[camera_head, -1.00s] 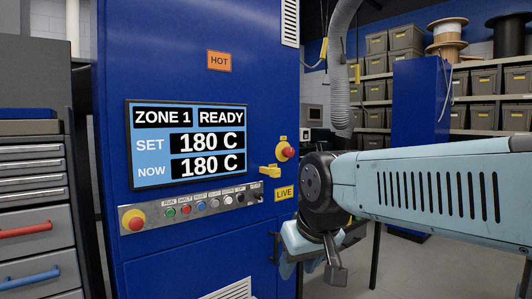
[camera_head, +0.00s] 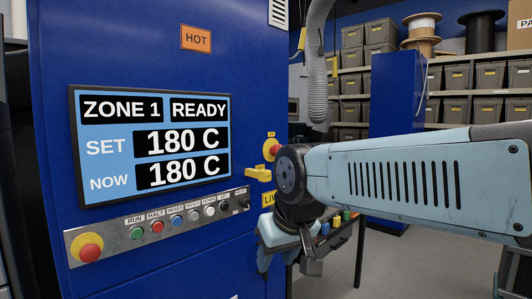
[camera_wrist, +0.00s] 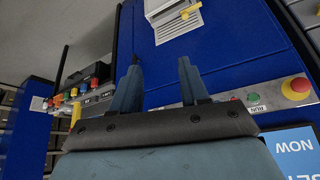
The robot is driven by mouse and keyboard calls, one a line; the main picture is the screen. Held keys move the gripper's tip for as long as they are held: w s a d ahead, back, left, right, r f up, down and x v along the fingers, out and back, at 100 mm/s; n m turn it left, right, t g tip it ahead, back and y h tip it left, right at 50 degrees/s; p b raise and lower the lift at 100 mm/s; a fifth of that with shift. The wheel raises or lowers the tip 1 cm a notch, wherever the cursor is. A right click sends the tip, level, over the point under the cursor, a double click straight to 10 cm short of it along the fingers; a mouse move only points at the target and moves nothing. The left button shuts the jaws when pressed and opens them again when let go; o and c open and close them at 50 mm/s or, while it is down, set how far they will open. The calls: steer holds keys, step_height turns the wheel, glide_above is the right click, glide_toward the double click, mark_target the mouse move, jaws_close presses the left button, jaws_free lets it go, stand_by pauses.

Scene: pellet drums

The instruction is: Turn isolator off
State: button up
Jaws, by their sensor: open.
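The isolator appears to be the red knob on a yellow plate (camera_head: 271,149) at the right edge of the blue cabinet (camera_head: 150,50). My arm's dark joint partly covers it, so its setting cannot be read. Below it are a yellow handle-like part (camera_head: 259,173) and a yellow LIVE label (camera_head: 268,199), cut off by my arm. My gripper (camera_head: 286,240) hangs low, in front of the cabinet's right edge and below the knob. In the wrist view my gripper (camera_wrist: 160,66) has its two fingers apart with nothing between them; the isolator is not clearly seen there.
The cabinet screen (camera_head: 152,139) reads ZONE 1 READY, 180 C. Below it runs a button strip (camera_head: 155,222) with a red mushroom button (camera_head: 87,247). A grey hose (camera_head: 317,70) hangs behind my arm. Shelves with bins (camera_head: 455,108) stand at the back right; floor shows at lower right.

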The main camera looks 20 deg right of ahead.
steer(key=o, duration=0.3)
steer(key=shift+w+a+r+m, duration=0.15)
steer(key=shift+w+m, duration=0.25)
steer(key=shift+o, duration=1.3)
steer(key=w+r+m+y, duration=0.2)
steer(key=w+m+y, duration=0.2)
steer(key=w+m, duration=0.4)
steer(key=w, duration=0.2)
steer(key=shift+w+a+r+m, duration=0.2)
steer(key=shift+w+r+m, duration=0.1)
steer(key=shift+w+r, duration=0.05)
steer(key=m+t+y, duration=0.2)
steer(key=m+t, duration=0.9)
steer(key=m, duration=0.9)
glide_toward(281, 151)
steer(key=x, duration=1)
steer(key=shift+w+a, duration=0.15)
steer(key=shift+w, duration=0.15)
